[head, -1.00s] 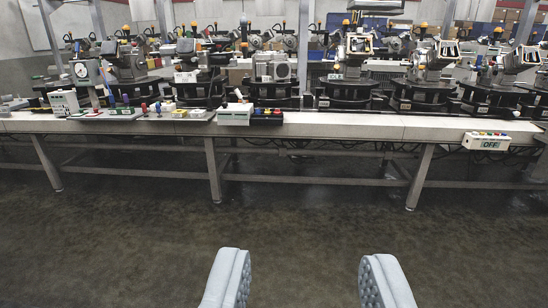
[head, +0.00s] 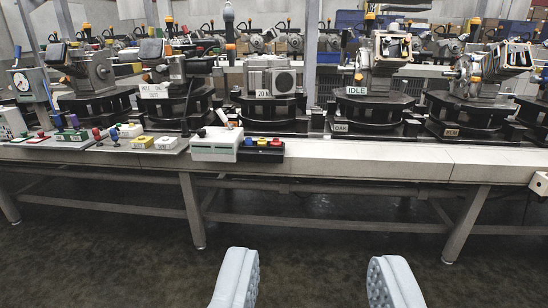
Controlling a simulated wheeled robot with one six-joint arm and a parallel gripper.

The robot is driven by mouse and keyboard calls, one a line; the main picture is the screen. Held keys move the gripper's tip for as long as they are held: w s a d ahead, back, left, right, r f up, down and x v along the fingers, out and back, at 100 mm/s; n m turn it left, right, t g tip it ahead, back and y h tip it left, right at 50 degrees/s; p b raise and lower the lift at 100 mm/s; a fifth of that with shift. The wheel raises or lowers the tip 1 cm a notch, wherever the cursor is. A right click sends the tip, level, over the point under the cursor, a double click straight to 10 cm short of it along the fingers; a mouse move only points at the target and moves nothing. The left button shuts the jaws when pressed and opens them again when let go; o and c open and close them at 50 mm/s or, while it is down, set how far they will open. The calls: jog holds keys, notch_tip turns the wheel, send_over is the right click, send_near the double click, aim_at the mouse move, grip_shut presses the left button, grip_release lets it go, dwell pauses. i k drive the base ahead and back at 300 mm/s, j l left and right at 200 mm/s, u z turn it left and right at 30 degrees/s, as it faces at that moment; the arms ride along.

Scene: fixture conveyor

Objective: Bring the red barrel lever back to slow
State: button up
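My gripper (head: 312,272) is at the bottom of the head view. Its two grey fingers are wide apart with nothing between them, and only floor shows behind. On the grey control panel (head: 165,150) at the left of the bench stand small levers and knobs. My gripper is well short of the panel and touches nothing.
A long grey bench (head: 330,150) on metal legs crosses the view. A white box (head: 215,146) and a black button box (head: 262,147) stand right of the panel. Round black fixtures (head: 268,108) with machine parts line the conveyor behind. The floor (head: 310,235) before the bench is clear.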

aim_at(184, 29)
jog(key=i+l+u, duration=0.1)
jog(key=i+u, duration=0.15)
jog(key=i, duration=0.25)
jog(key=i+l+u, duration=0.25)
jog(key=i, duration=0.3)
jog(key=i+l+u, duration=0.25)
jog(key=i, duration=0.25)
jog(key=i+l+u, duration=0.25)
jog(key=i, duration=0.2)
